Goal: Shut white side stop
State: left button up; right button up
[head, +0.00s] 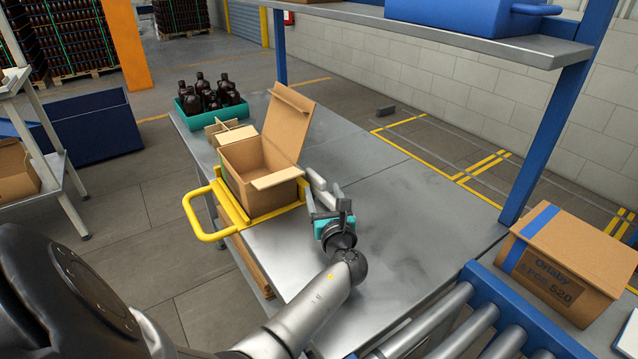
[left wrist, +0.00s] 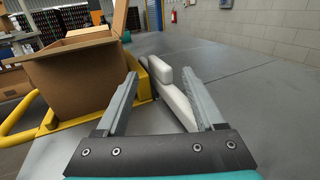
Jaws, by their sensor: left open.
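The white side stop (head: 317,181) is a pale bar on the table at the right side of the yellow fixture (head: 206,236), beside the open cardboard box (head: 246,178). In the left wrist view the stop (left wrist: 174,99) slants away from me, with a raised block near its right side. My left gripper (head: 326,197) is open just in front of the stop. In the left wrist view its fingers (left wrist: 160,78) appear on either side of the stop, with no clear contact. The gripper hides part of the stop in the head view. My right gripper is not in view.
A teal crate of dark bottles (head: 185,119) stands at the table's far end, near cardboard dividers (head: 228,133). A roller conveyor (head: 440,322) and a closed carton (head: 562,262) are at lower right. The table (head: 415,205) is clear right of my gripper. A blue shelf post (head: 560,110) rises at right.

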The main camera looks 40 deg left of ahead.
aim_at(317, 180)
pick_arm(q)
jog(key=b+x, duration=0.1)
jog(key=x, duration=0.4)
jog(key=shift+a, duration=0.1)
jog(key=shift+w+a, duration=0.2)
jog(key=c, duration=0.6)
grip_shut()
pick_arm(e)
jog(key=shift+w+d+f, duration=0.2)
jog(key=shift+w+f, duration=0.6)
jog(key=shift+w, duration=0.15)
pick_arm(q)
jog(key=shift+s+a, duration=0.1)
jog(key=shift+a, duration=0.05)
